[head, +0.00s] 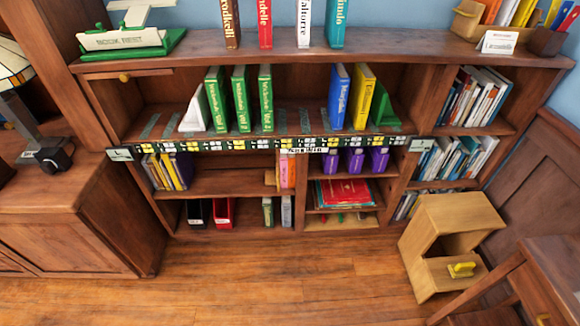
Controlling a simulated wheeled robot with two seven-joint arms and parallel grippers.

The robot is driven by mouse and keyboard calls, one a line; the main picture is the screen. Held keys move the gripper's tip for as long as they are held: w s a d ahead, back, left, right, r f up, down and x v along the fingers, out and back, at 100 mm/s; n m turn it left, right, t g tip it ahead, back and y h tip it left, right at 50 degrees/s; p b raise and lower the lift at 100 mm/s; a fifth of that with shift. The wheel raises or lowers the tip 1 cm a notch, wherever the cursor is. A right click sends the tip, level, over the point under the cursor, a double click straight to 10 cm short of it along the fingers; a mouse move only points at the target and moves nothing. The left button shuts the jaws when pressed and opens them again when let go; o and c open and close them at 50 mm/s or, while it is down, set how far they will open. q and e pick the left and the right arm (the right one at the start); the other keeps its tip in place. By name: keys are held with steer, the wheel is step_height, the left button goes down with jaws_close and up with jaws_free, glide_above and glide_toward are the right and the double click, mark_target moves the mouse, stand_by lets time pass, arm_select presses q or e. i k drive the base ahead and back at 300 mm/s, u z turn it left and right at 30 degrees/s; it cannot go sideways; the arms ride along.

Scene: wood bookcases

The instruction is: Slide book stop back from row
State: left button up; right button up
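Two wedge-shaped book stops stand on the upper shelf. A white book stop (194,114) is at the left, next to the first of three green books (240,98). A green book stop (383,108) is at the right, beside a yellow book (363,97). A blue book (338,97) stands left of the yellow one. A wide gap separates the green books from the blue book. Whether the stops touch the books is too small to tell. Neither of my grippers shows in the head view.
A letter-marked strip (262,144) runs along the shelf's front edge. Dark slanted strips mark the shelf floor. Upright books and a green book rest (130,42) stand on the bookcase top. A wooden step stool (448,240) stands at the right front. The middle floor is clear.

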mark_target(272, 178)
steer(key=u, duration=0.25)
steer(key=k, duration=1.15)
steer(key=u, duration=0.7)
steer(key=i, duration=1.3)
steer(key=z, duration=0.95)
